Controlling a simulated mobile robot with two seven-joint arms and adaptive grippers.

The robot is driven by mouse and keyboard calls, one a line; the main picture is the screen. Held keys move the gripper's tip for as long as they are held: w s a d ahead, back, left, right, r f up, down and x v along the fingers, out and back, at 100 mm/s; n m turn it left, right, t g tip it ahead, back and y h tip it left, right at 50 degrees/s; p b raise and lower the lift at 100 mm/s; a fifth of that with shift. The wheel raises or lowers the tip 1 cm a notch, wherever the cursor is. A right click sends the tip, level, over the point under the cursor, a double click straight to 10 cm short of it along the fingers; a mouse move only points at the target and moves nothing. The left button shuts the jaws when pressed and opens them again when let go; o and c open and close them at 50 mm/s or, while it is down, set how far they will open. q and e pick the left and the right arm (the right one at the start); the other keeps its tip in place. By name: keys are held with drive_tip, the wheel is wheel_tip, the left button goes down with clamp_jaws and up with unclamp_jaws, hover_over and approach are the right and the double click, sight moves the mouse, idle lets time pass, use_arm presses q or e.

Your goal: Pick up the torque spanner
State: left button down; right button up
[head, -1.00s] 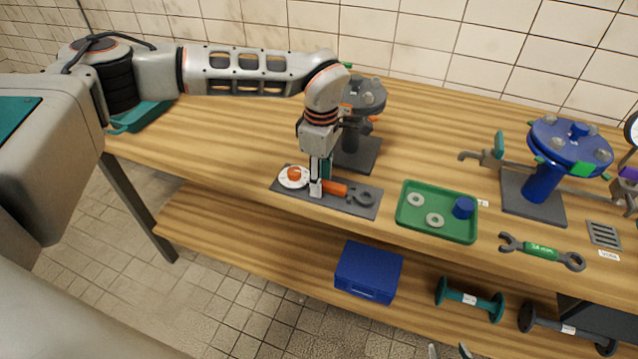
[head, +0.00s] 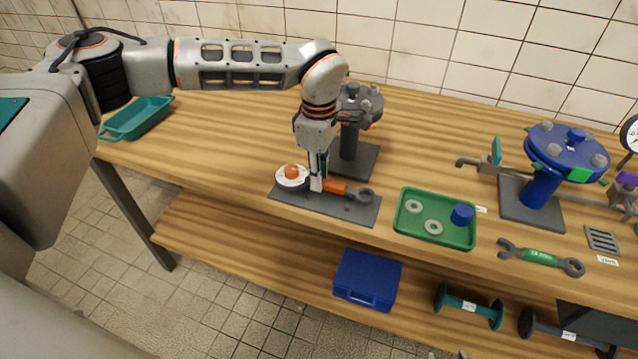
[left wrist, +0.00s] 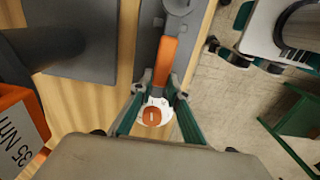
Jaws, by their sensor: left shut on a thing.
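The spanner hangs just above the dark grey mat (head: 337,213). In the left wrist view the fingers (left wrist: 157,92) close around the spanner beside its dial (left wrist: 154,114), with the handle (left wrist: 166,62) pointing away. The tips of my right gripper (head: 448,355) barely show at the bottom edge, apart.
A grey flanged stand (head: 352,140) is close behind the left gripper. A green tray (head: 404,232) with washers and a blue piece lies right of the mat. Further right are a green-marked spanner (head: 540,257) and a blue flanged stand (head: 541,205). A teal tray (head: 140,118) is at the left.

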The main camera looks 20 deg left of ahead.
use_arm(q)
wheel_tip(320, 180, up, 17)
use_arm(e)
drive_tip(key=shift+r, duration=0.15)
use_arm(q)
drive_tip(key=shift+d, duration=0.1)
idle(0.8)
